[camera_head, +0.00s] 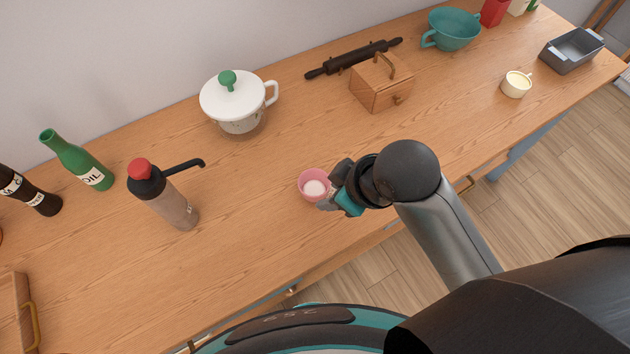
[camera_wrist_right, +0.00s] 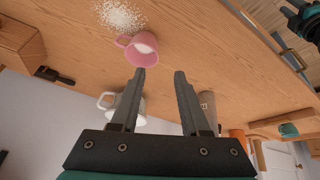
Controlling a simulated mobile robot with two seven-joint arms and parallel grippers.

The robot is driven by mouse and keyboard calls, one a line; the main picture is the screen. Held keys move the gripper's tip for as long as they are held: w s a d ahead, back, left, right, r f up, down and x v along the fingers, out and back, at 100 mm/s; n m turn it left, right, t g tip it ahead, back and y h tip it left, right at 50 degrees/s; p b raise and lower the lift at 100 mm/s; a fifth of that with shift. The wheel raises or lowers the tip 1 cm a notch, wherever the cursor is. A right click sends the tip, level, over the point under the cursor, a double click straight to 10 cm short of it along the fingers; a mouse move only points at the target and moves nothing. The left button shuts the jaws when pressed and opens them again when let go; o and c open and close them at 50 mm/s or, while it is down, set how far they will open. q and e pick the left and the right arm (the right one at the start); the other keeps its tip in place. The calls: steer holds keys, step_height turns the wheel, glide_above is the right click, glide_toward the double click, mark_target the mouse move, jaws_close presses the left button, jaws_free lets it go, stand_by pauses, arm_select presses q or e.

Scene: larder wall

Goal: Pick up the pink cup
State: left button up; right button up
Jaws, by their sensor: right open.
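The pink cup (camera_head: 308,178) stands on the wooden counter near its front edge, with something white inside. It also shows in the right wrist view (camera_wrist_right: 140,48), just beyond the fingertips, with its handle to the left. My right gripper (camera_head: 332,188) is at the cup's right side in the head view and partly covers it. In the right wrist view the right gripper (camera_wrist_right: 160,74) has its fingers apart with nothing between them, and the cup lies ahead of the left finger. Whether a finger touches the cup, I cannot tell.
White grains (camera_wrist_right: 120,16) lie on the counter near the cup. A white lidded pot (camera_head: 236,102), a pump bottle (camera_head: 168,200), a green bottle (camera_head: 78,162) and a wooden box (camera_head: 380,82) stand around. The counter left of the cup is clear up to the pump bottle.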

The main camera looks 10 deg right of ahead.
steer(key=w+a+r+n, duration=0.3)
steer(key=w+n, duration=0.1)
steer(key=n, duration=0.4)
steer(key=n+g+h+b, duration=0.2)
steer(key=n, duration=0.4)
glide_above(320, 185)
steer(key=d, duration=0.3)
steer(key=shift+s+d+f+x, duration=0.1)
steer(key=shift+s+x, duration=0.3)
steer(key=shift+x, duration=1.85)
steer(key=shift+s+d+f+x, duration=0.1)
steer(key=shift+s+x, duration=0.3)
steer(key=shift+x, duration=1.8)
steer(key=shift+s+d+f+x, duration=0.15)
steer(key=shift+s+x, duration=0.2)
steer(key=shift+x, duration=1.9)
steer(key=shift+s+r, duration=0.1)
steer(key=shift+c, duration=0.3)
jaws_close()
